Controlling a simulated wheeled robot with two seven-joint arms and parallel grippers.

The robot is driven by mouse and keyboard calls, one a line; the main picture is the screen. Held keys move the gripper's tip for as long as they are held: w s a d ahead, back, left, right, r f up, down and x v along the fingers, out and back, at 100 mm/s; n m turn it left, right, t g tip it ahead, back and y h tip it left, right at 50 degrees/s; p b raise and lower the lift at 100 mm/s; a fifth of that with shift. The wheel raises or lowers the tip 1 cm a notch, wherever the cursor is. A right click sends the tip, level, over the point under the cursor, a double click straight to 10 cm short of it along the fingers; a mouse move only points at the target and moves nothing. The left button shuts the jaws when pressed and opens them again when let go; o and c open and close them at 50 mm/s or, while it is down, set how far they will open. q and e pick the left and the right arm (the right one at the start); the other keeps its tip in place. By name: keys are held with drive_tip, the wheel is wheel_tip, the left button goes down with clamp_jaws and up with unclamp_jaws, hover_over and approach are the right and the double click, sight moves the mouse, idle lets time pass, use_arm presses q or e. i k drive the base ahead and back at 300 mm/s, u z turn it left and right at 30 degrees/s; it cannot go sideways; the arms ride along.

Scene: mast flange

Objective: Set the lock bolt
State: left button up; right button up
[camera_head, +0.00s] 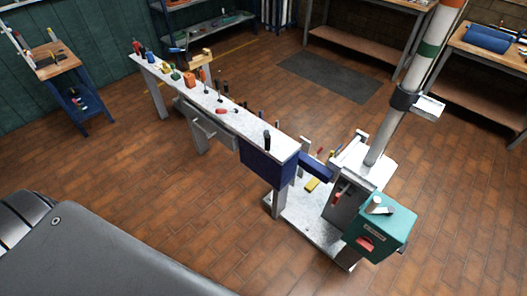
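A tall pale mast (421,62) with green and red bands leans to the right at the right side. A dark collar (403,98) with a white plate (430,106) is around it. Its foot is on a pale metal base (304,212) on the floor. A teal box (386,236) with a red part on its front stands at the base's near right end. A short pale cylinder (374,203) stands on top of this box. I cannot tell which part is the lock bolt. Neither of my grippers is in view.
A long narrow bench (190,92) with several small tools runs from upper left to the base. A dark blue box (266,166) is at its near end. Workbenches and shelves line the walls. A dark mat (330,77) lies behind. The brick floor in front is open.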

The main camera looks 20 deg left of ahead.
sight(338, 196)
drive_tip(key=u, duration=0.4)
drive_tip(key=i, duration=1)
drive_tip(key=z, duration=1.2)
drive_tip(key=k, duration=0.5)
drive_tip(key=u, duration=0.15)
